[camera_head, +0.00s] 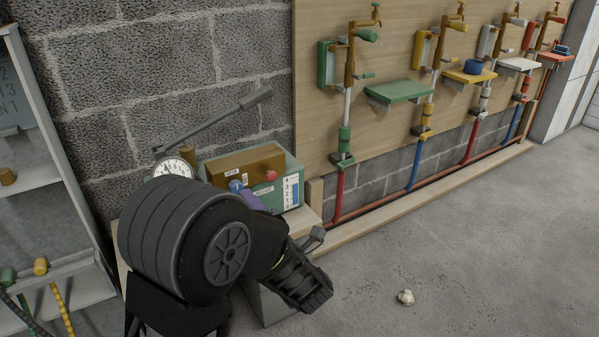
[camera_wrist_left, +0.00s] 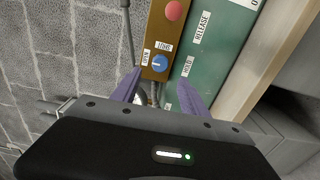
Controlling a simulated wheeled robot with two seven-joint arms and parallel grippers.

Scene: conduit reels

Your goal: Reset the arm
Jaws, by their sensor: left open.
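My left arm reaches in from the bottom left in the head view and covers part of the bench. My left gripper (camera_wrist_left: 160,80) shows two purple fingers spread apart with nothing between them. In the head view only a bit of purple finger (camera_head: 250,200) shows beside the arm. The fingertips are at the lower edge of a brown panel (camera_wrist_left: 160,35) on a green box (camera_wrist_left: 225,40). A blue knob (camera_wrist_left: 160,64) lies just ahead of them; I cannot tell whether they touch it. A red button (camera_wrist_left: 173,11) is farther along the panel. My right gripper is out of view.
A lever (camera_head: 215,121) and a dial gauge (camera_head: 173,168) stand behind the arm. A wooden board (camera_head: 390,130) with several taps, coloured shelves and pipes is at right. A shelf (camera_head: 75,200) is at left.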

